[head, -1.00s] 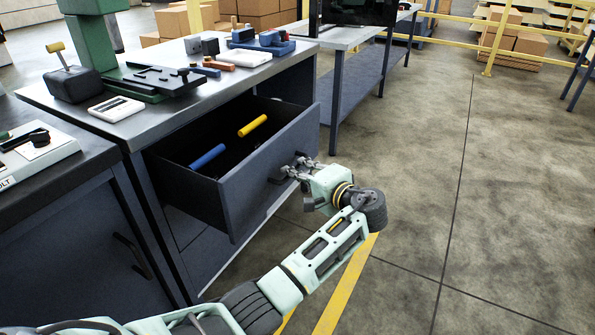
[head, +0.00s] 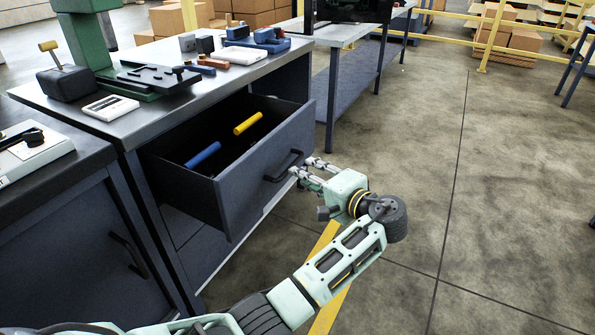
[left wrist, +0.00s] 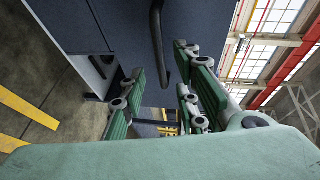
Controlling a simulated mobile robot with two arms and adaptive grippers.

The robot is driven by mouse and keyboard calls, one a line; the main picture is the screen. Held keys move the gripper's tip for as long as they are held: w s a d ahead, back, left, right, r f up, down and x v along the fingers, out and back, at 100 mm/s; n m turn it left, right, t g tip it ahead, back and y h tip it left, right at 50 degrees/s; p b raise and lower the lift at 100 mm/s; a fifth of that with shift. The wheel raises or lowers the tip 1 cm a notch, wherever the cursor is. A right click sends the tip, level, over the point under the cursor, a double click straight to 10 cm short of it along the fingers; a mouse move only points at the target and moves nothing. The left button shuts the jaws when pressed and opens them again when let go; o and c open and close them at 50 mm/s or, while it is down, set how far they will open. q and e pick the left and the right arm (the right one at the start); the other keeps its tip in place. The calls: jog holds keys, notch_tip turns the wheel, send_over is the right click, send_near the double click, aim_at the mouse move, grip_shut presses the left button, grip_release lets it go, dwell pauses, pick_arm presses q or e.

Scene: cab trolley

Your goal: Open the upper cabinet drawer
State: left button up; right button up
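The upper cabinet drawer (head: 262,172) is pulled well out of the cabinet (head: 160,130), and its inside shows. A blue-handled tool (head: 203,154) and a yellow-handled tool (head: 248,123) lie in it. Its dark bar handle (head: 284,166) is on the front face and is bare. My left gripper (head: 307,169) is just right of the handle, with its fingers apart and nothing between them. In the left wrist view the drawer handle (left wrist: 157,40) shows beyond the open fingers (left wrist: 160,88). My right gripper is in neither view.
A second cabinet (head: 80,240) stands at the left. The floor (head: 450,180) to the right is clear.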

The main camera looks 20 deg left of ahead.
pick_arm(q)
jog(key=v, duration=0.6)
jog(key=shift+s, duration=0.1)
